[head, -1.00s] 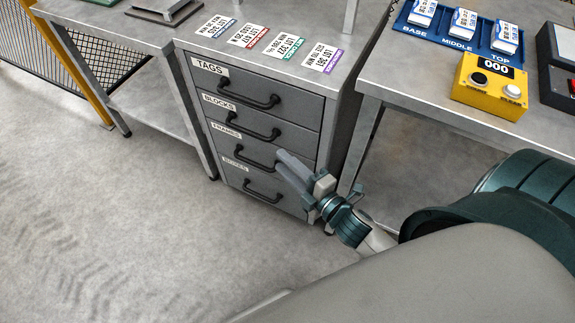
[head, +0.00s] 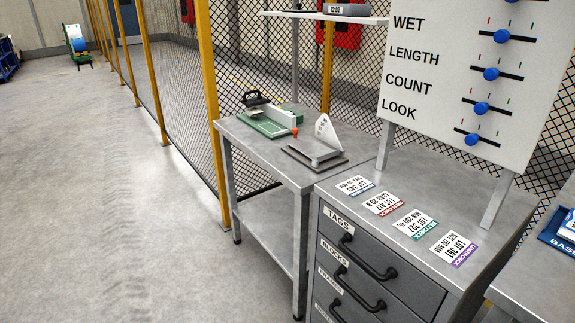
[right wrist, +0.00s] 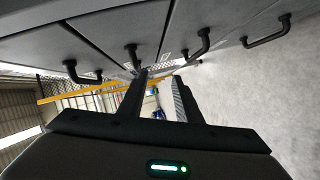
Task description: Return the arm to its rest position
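My right gripper (right wrist: 158,95) shows in the right wrist view, with its two fingers apart and nothing between them. It is beside the grey drawer cabinet (head: 385,275), whose drawer fronts and dark handles (right wrist: 197,46) run across the top of the right wrist view. The drawers look shut. Neither arm shows in the head view now, and my left gripper is in no view.
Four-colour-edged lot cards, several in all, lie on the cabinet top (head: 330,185). A side table (head: 245,140) holds a green device (head: 268,122) and a metal stand (head: 318,150). A board with blue sliders (head: 440,90) stands behind. Open floor (head: 110,200) lies left.

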